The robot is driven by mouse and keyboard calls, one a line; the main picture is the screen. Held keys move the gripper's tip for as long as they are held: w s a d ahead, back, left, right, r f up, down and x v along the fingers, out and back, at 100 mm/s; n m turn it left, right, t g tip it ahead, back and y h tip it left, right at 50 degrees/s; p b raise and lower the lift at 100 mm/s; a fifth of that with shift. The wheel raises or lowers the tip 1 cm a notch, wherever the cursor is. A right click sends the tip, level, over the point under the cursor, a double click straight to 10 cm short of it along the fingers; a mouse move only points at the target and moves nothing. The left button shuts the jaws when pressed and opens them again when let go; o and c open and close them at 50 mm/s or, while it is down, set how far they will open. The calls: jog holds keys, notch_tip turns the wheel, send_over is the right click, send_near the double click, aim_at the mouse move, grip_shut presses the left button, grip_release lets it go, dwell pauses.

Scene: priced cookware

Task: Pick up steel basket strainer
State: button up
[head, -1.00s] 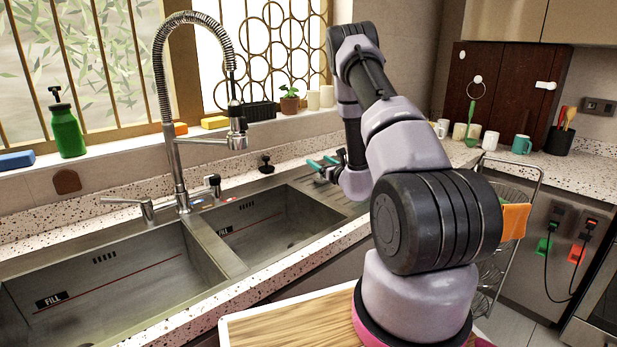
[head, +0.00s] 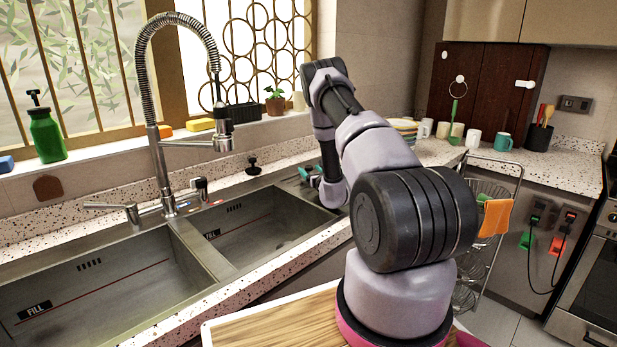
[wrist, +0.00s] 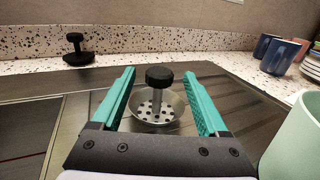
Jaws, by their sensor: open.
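The steel basket strainer (wrist: 157,112) shows in the wrist view as a shallow, perforated metal bowl with a black knob on a post. It stands upright on the grey metal surface beside the sink. My gripper (wrist: 159,75) is open, with its two teal fingers on either side of the strainer and a gap visible beside the knob. In the head view my gripper (head: 309,174) is at the far right end of the sink, and the strainer cannot be made out there.
A separate black stopper (wrist: 76,50) stands back left, also in the head view (head: 253,166). A pale green cup (wrist: 292,140) is close on the right of my gripper. Dark mugs (wrist: 280,54) and stacked plates (wrist: 313,66) are behind it. The sink basin (head: 250,228) is empty.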

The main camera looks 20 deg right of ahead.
jog(key=shift+w, duration=0.95)
grip_shut()
